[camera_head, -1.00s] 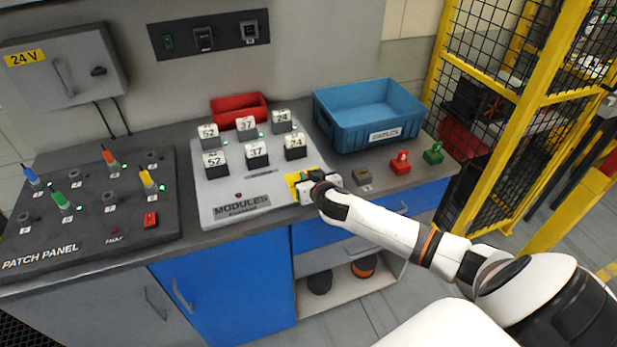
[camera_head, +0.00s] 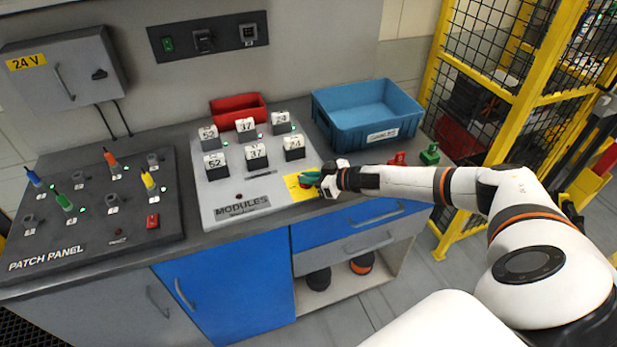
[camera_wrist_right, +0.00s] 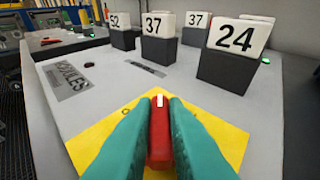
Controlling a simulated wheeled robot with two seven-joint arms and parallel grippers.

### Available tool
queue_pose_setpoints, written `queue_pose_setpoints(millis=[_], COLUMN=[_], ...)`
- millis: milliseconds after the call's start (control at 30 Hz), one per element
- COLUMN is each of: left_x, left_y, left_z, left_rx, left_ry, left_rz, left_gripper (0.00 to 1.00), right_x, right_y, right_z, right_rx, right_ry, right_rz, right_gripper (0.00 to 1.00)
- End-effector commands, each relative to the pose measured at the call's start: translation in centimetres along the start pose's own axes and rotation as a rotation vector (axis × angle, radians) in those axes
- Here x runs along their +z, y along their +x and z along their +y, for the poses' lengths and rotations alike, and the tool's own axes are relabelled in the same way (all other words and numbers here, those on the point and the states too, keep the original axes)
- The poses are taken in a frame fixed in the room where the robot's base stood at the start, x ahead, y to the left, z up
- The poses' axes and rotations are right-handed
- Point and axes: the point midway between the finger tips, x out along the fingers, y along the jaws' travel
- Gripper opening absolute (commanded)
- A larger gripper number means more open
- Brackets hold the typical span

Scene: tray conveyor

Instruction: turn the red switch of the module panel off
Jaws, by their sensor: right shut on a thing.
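The module panel (camera_head: 225,190) is a light grey plate on the bench, labelled MODULES. Its red switch (camera_head: 306,185) sits on a yellow patch (camera_head: 295,192) at the panel's right front corner, mostly covered by my gripper. In the right wrist view the switch (camera_wrist_right: 159,145) is a long red knob with a white mark at its far end. My right gripper (camera_head: 312,180) comes in from the right. Its teal fingers, clear in the wrist view (camera_wrist_right: 160,112), are shut on the knob, one on each side. My left gripper is not in view.
Numbered module blocks (camera_head: 256,155) stand behind on the panel. A blue bin (camera_head: 345,125) and a red bin (camera_head: 238,108) stand at the back. The patch panel (camera_head: 95,215) is at left. Red (camera_head: 397,159) and green (camera_head: 430,154) pieces lie just behind my right arm.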

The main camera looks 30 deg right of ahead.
Motion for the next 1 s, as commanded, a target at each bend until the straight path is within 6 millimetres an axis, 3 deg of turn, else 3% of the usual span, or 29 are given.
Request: queue_pose_setpoints(millis=[267, 800, 1000], left_x=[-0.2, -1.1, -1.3], left_y=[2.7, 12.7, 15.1], left_z=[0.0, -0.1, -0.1], left_rx=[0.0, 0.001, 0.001], left_ry=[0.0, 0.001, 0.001], left_rz=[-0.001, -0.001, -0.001], left_gripper=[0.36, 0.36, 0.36], right_x=[-0.3, -0.6, -0.4], right_y=[0.3, 0.7, 0.6], right_z=[-0.7, -0.8, -0.8], right_rx=[0.231, 0.646, 0.732], right_ry=[-0.104, -0.272, -0.306], right_rz=[-0.001, -0.003, -0.002], right_gripper=[0.0, 0.0, 0.0])
